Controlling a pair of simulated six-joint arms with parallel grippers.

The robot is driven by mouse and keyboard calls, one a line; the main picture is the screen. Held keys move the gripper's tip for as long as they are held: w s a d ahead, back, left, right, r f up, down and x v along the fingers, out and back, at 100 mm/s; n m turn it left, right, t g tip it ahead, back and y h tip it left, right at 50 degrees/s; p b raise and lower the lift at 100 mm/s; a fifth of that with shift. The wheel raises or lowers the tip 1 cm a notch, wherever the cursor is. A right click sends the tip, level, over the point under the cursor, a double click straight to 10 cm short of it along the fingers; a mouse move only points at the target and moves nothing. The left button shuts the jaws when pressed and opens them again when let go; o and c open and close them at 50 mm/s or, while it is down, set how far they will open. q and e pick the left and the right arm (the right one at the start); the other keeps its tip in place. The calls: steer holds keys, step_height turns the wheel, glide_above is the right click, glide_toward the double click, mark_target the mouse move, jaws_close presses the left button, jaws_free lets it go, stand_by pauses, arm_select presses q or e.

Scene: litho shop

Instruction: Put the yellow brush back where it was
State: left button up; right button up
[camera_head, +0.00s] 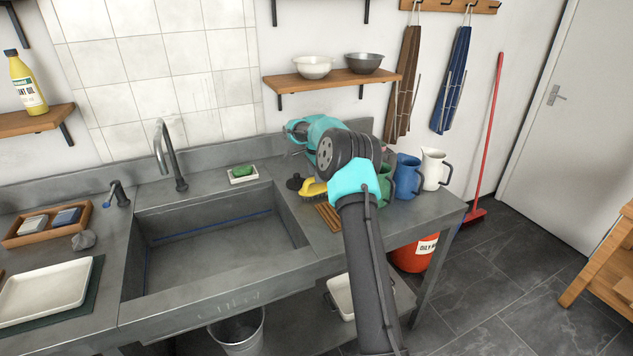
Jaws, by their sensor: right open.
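The yellow brush (312,188) is on the counter just right of the sink. Its right side is partly hidden behind my right arm. A small slatted wooden rack (327,216) lies on the counter in front of it. My right gripper (296,143) is open, above the back of the counter. It is higher in the picture than the brush and apart from it. Its fingers are small and hard to make out. My left gripper is out of view.
A dark round object (295,182) sits left of the brush. A green soap in a white dish (243,177) is behind the sink (215,250). Green, blue (406,177) and white jugs (434,170) stand to the right. A shelf with bowls (330,83) hangs above.

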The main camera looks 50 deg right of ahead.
step_height(320, 180, up, 8)
steer(key=shift+r, duration=0.1)
stand_by(0.6)
